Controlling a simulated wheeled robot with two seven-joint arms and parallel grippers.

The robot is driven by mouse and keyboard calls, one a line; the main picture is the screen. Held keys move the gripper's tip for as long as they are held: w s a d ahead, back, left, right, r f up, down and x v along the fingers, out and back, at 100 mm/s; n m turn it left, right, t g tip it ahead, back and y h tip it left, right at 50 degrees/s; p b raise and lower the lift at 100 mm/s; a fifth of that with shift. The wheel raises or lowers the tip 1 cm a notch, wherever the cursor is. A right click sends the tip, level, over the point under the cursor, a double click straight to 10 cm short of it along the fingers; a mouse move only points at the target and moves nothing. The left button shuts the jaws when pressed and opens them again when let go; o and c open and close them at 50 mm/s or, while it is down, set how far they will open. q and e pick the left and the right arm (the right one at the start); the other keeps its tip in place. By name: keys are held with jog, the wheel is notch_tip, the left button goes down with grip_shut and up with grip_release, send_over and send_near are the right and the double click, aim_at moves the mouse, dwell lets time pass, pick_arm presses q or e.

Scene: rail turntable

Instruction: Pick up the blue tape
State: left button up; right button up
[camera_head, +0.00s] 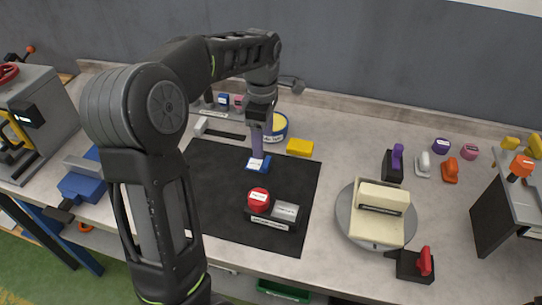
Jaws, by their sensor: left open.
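The blue tape (277,127) is a blue ring with a yellow inside and a white label. It stands on the table behind the black mat. My left gripper (259,146) points down just left of the tape and in front of it, overlapping its left edge in the picture. I see no contact with the tape, and its jaws are open. A small blue labelled piece (258,164) lies on the mat directly below the gripper; whether they touch is unclear. My right gripper is not in view.
A yellow block (300,147) sits right of the tape. A black block with a red knob (259,200) stands on the black mat (215,190). A round turntable (347,225) bears a cream part at right. Free table lies between yellow block and clamps (395,164).

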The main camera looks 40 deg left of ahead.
aim_at(265, 161)
pick_arm(q)
jog(key=shift+s+f, duration=0.1)
jog(key=shift+f, duration=1.2)
jog(key=shift+f+p, duration=0.35)
jog(key=shift+f, duration=0.1)
notch_tip(265, 161, down, 4)
jog(key=shift+d+f+p, duration=0.1)
jog(key=shift+p, duration=0.3)
jog(key=c, duration=1.4)
